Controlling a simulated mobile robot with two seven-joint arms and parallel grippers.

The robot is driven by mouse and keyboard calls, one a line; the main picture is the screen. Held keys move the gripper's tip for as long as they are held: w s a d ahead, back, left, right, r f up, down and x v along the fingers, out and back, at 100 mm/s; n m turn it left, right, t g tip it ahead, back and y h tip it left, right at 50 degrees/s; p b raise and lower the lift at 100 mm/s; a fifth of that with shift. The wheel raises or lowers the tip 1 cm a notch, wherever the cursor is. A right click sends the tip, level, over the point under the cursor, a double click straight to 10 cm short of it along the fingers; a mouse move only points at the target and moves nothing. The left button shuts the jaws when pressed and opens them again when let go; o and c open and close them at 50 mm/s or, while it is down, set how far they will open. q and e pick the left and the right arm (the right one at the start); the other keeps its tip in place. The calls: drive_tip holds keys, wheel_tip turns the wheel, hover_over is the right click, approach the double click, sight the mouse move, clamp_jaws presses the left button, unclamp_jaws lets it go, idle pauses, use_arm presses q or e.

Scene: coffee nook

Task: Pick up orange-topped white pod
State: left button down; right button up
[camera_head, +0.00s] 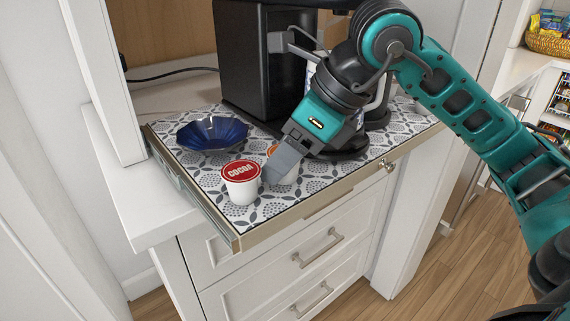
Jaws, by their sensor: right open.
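The orange-topped white pod (291,177) stands on the patterned tray, largely hidden behind my right gripper. A sliver of its orange top and part of its white side show around the finger. My right gripper (272,178) points down and to the left at this pod, with its near finger in front of it. It is open; whether the fingers touch the pod cannot be told. My left gripper is not in view.
A white pod with a red COCOA lid (242,181) stands just left of the fingertips. A dark blue bowl (212,134) sits farther back left. A black coffee machine (262,66) stands behind. The patterned tray's (285,207) front edge is clear.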

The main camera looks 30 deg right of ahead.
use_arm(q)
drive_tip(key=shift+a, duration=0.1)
use_arm(e)
drive_tip(key=shift+c, duration=0.4)
drive_tip(key=c, duration=0.6)
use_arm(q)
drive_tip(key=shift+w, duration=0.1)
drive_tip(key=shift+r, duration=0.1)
